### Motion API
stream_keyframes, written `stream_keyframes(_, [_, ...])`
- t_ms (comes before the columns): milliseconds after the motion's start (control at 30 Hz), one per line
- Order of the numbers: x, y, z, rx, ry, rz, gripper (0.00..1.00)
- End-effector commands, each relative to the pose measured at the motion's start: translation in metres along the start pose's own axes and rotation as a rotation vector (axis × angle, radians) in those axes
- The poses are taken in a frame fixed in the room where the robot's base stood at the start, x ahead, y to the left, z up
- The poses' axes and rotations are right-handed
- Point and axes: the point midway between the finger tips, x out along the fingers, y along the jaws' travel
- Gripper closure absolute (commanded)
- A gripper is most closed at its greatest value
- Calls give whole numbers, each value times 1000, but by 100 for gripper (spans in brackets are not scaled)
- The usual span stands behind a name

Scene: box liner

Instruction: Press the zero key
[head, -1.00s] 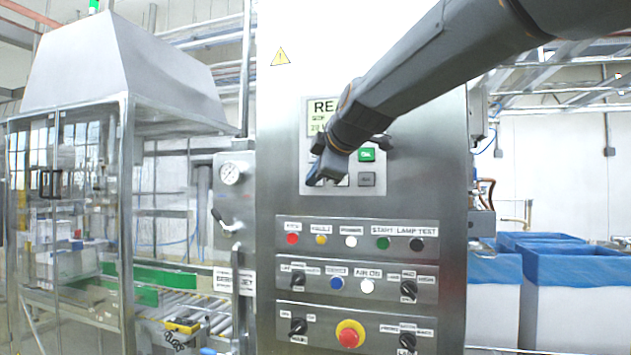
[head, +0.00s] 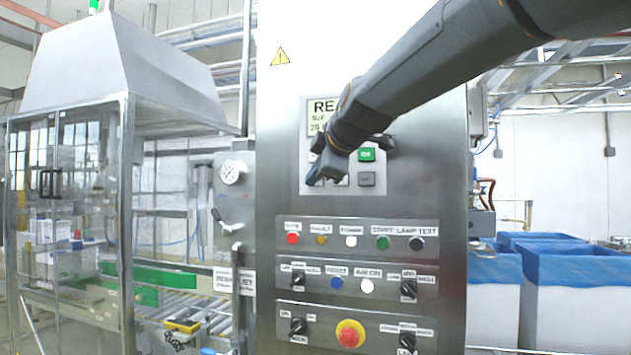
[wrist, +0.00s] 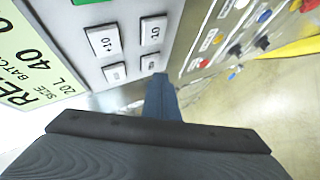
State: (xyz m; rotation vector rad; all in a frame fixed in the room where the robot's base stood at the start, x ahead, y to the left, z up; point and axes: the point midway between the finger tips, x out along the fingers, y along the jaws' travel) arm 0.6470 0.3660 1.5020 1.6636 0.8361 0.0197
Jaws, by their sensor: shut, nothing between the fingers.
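The keypad panel (head: 343,187) is on the steel cabinet under the pale green display (head: 317,113). In the head view its green OK key (head: 366,155) and a grey key (head: 366,179) show at the right; my arm hides most others. The wrist view shows white keys marked +10 (wrist: 104,40) and -10 (wrist: 153,30), and two smaller-looking keys (wrist: 115,72) (wrist: 153,62) with unreadable labels. I cannot tell which is the zero key. My gripper (head: 315,181) is shut and empty, its tip (wrist: 158,80) near the keypad's lower left; contact cannot be told.
Below the keypad are a row of coloured lamps and buttons (head: 350,241), selector switches (head: 408,289) and a red emergency stop (head: 350,334). A gauge (head: 231,172) is on a box at the left. Blue-lined bins (head: 575,262) stand at the right.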

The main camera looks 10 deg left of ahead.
Motion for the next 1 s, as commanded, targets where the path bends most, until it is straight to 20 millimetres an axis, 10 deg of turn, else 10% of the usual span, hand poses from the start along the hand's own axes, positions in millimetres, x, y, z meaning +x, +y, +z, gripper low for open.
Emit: stream_keyframes(1000, [9, 5, 6, 0, -1, 0, 100])
